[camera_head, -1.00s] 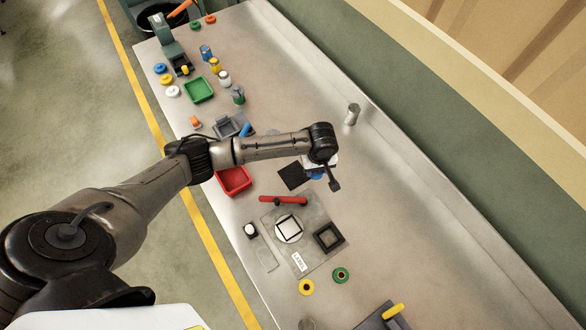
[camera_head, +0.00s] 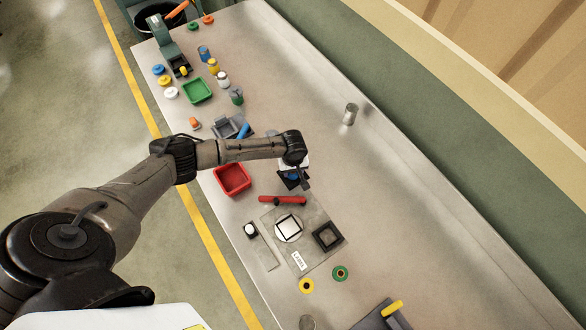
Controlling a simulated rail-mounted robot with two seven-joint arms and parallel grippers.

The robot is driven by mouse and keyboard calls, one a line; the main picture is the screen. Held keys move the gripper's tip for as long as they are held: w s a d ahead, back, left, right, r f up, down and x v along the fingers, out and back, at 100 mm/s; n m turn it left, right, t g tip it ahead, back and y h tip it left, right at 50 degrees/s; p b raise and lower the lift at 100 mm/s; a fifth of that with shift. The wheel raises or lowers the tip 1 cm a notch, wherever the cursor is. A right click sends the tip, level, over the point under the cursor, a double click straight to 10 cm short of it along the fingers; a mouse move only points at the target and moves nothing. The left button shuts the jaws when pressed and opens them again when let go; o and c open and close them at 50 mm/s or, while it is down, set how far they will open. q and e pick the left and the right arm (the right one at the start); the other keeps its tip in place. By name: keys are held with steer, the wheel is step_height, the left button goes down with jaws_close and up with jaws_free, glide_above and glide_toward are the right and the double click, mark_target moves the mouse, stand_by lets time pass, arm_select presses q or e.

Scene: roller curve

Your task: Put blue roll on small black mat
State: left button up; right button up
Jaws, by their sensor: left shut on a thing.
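My left gripper (camera_head: 298,178) points down over the small black mat (camera_head: 287,185), right of the red tray. It is shut on the blue roll (camera_head: 292,177), which shows only in part under the gripper. The roll is over the mat in the picture; I cannot tell whether it touches it. The gripper and wrist hide much of the mat. My right gripper is out of view.
A red tray (camera_head: 232,192) lies left of the mat. A red-handled tool (camera_head: 283,200) and a grey plate with a white disc (camera_head: 289,229) lie just in front. A metal cylinder (camera_head: 350,114) stands at the back right. The table's right side is clear.

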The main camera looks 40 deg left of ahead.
arm_select(q)
steer(key=shift+f, duration=0.2)
steer(key=o, duration=0.9)
step_height(320, 180, up, 12)
steer(key=s+d+f+m, duration=0.1)
steer(key=s+d, duration=0.1)
steer(key=d, duration=0.1)
steer(key=s+d+m+h, duration=0.1)
steer(key=s+d+m, duration=0.1)
steer(key=d, duration=0.1)
steer(key=s+d+f+m, duration=0.1)
steer(key=s+d+m, duration=0.1)
steer(key=s+d, duration=0.1)
steer(key=shift+d+f+t, duration=0.15)
steer(key=shift+f+t, duration=0.15)
steer(key=shift+t, duration=0.1)
steer(key=s+d+r+m+t+h, duration=0.15)
steer(key=s+d+m, duration=0.3)
steer(key=s, duration=0.65)
steer(key=s+a+r+m, duration=0.1)
steer(key=s, duration=0.2)
steer(key=s+a+r+m+t+y, duration=0.1)
steer(key=s+a, duration=0.1)
steer(key=s+a+r+m+y, duration=0.1)
steer(key=s+a, duration=0.1)
steer(key=s, duration=0.1)
steer(key=shift+s+a+r, duration=0.1)
steer(key=shift+s+a, duration=0.1)
steer(key=shift+s, duration=0.1)
